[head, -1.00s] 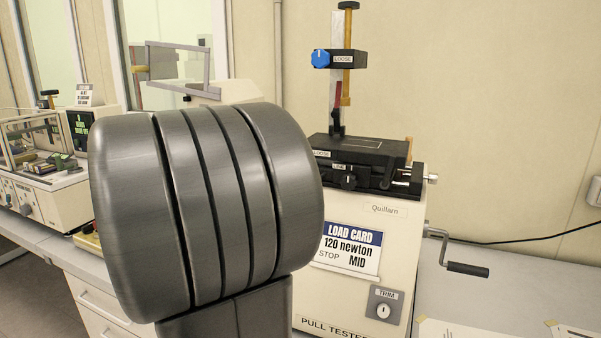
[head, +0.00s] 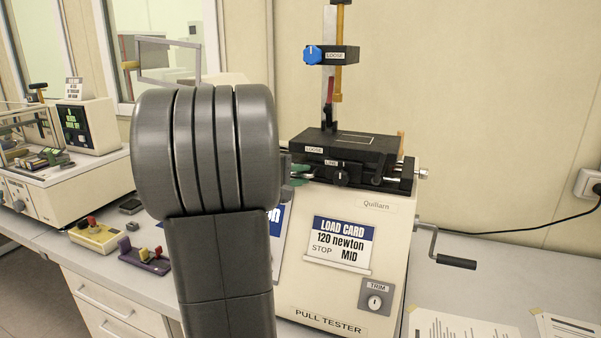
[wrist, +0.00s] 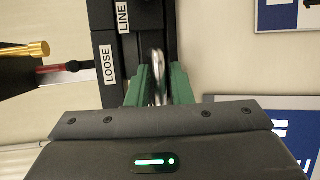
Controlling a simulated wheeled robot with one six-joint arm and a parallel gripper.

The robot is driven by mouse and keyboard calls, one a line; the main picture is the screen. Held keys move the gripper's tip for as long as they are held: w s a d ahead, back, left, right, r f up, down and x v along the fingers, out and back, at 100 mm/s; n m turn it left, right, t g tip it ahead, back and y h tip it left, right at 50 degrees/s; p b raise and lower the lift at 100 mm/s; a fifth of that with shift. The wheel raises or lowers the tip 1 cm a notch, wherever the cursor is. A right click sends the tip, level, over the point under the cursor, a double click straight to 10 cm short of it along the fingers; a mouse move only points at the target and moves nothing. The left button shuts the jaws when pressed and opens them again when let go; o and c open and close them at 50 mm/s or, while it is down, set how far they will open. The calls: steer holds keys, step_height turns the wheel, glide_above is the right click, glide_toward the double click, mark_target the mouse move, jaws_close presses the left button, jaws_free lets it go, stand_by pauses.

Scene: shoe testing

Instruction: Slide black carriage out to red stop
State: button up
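The black carriage (head: 365,150), a flat block with a LOOSE label, sits on top of the cream pull tester (head: 335,240). In the wrist view its LOOSE-labelled part (wrist: 104,75) is just ahead and to the left. My gripper (wrist: 158,68) has green fingers standing apart, one on each side of a shiny metal loop (wrist: 157,75). I see no clear grip on it. In the head view a green finger shows at the tester's left end, with my arm hiding the rest. A red piece (head: 329,118) is on the upright scale; I see no other red stop.
A black block with a blue knob (head: 312,55) is on the upright above the carriage. A crank handle (head: 455,262) sticks out at right. A load card (head: 340,242) reads 120 newton, stop MID. Small devices (head: 97,236) stand at left.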

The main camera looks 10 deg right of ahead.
steer(key=shift+d, duration=0.1)
steer(key=shift+c, duration=0.4)
jaws_close()
steer(key=shift+d+f+b, duration=0.15)
steer(key=shift+f+b, duration=0.1)
steer(key=shift+b, duration=0.8)
steer(key=shift+s+d+r+b, duration=0.1)
steer(key=shift+s+d+b, duration=0.1)
steer(key=shift+b, duration=0.2)
steer(key=shift+r, duration=0.1)
steer(key=shift+o, duration=0.4)
jaws_free()
